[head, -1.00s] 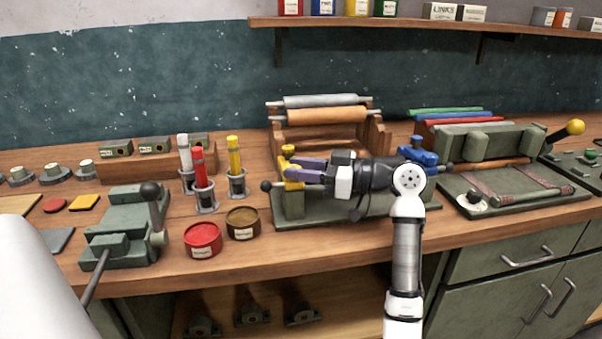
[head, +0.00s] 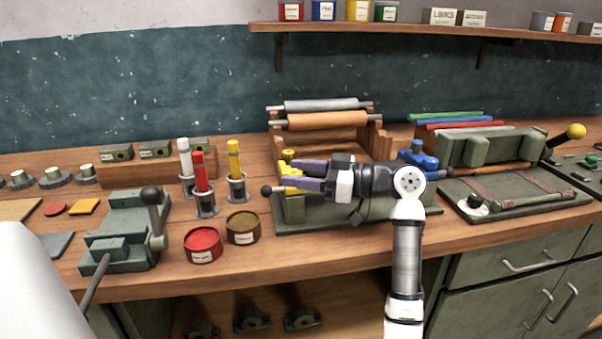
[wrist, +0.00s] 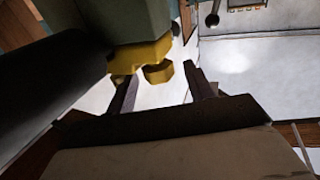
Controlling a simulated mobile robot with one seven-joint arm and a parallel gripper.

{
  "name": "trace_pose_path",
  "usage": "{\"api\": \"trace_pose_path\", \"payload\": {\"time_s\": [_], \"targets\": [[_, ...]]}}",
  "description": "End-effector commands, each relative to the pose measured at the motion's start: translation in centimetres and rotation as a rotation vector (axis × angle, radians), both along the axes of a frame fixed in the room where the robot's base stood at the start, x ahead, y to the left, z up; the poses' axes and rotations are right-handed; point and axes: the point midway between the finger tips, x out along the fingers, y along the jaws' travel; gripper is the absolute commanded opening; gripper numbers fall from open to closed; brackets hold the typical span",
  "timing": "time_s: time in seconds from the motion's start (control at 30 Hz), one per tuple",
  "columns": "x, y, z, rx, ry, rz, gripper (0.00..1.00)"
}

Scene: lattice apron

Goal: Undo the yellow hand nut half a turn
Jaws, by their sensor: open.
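The yellow hand nut (head: 288,155) sits on top of the left post of the green clamp fixture on the bench. In the wrist view the yellow nut (wrist: 140,55) shows under a green block, with a rounded lobe facing the fingers. My gripper (head: 300,174) comes in from the right, its purple fingers apart and pointing left at the nut. In the wrist view my gripper (wrist: 163,82) is open, with the nut's lobe near the gap between the fingertips. I cannot tell whether a finger touches it. Part of the nut is hidden behind the fingers in the head view.
A blue hand nut (head: 418,154) stands at the fixture's right end, beside my arm. A black ball knob (head: 266,190) sticks out left of the fixture. Red (head: 203,243) and brown (head: 243,225) tins stand in front, and tool holders further left. Rollers (head: 328,118) stand behind.

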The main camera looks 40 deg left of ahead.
Motion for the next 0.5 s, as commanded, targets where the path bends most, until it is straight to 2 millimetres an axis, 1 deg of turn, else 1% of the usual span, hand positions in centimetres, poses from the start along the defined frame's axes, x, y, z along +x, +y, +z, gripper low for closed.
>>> {"api": "trace_pose_path", "payload": {"time_s": [0.17, 0.27, 0.5], "targets": [[0.7, -1.2, -0.1, 0.000, 0.000, -0.002, 0.53], [1.6, -3.0, -0.2, 0.001, 0.000, -0.004, 0.53], [4.0, -8.0, -0.2, 0.001, 0.000, -0.003, 0.53]]}}
